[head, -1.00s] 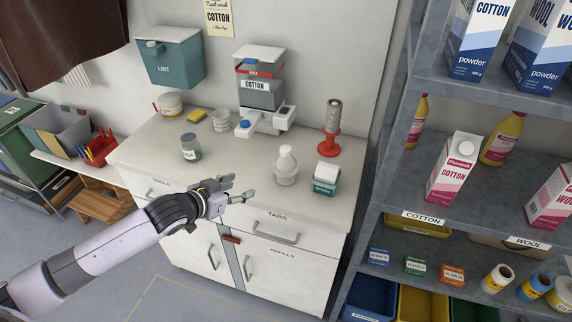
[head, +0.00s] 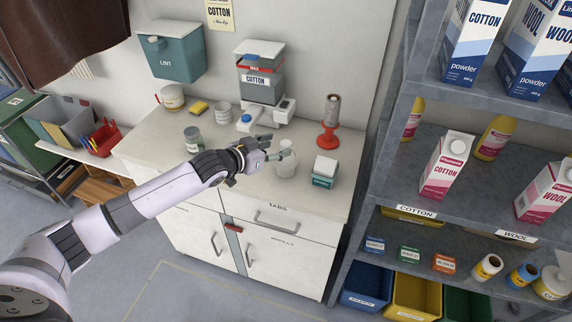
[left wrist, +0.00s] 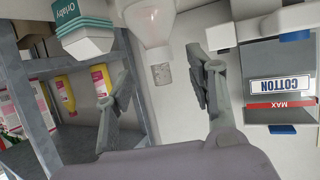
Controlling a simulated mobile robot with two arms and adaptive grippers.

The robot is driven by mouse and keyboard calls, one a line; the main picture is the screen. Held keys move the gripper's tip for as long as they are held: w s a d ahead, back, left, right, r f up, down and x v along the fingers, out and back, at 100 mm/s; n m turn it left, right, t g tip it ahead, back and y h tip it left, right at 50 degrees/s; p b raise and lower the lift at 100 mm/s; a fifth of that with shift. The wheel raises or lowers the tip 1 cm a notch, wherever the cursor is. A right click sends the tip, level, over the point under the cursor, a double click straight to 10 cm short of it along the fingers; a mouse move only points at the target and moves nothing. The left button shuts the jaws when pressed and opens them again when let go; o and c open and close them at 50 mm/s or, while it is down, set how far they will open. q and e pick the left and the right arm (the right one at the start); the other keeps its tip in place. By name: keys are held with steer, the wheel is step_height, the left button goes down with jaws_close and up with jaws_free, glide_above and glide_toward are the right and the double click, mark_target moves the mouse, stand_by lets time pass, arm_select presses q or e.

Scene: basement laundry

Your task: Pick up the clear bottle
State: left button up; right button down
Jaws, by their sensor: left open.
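The clear bottle (head: 287,168), pale and translucent with a narrow neck, stands upright on the cabinet top. In the left wrist view the bottle (left wrist: 150,22) shows at the top, between and beyond the finger line. My left gripper (head: 279,146) reaches in from the left beside the bottle's upper part. In the left wrist view my left gripper (left wrist: 162,88) has its two fingers spread with nothing between them. Part of the bottle is hidden behind a finger in the head view. My right gripper is not in view.
A green and white box (head: 325,171) stands close right of the bottle, and a red spindle holder (head: 328,136) behind it. A cotton dispenser (head: 262,80) stands at the back. A lidded jar (head: 193,139) is left. A grey shelf (head: 398,160) rises at right.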

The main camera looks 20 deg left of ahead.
mark_target(284, 144)
arm_select(q)
steer(key=shift+w+d+f, duration=0.1)
steer(key=shift+w+d, duration=0.05)
steer(key=shift+w, duration=0.3)
steer(key=shift+p+x, duration=0.95)
steer(key=shift+x, duration=1.35)
steer(key=shift+s, duration=0.1)
steer(key=shift+c, duration=1.4)
jaws_close()
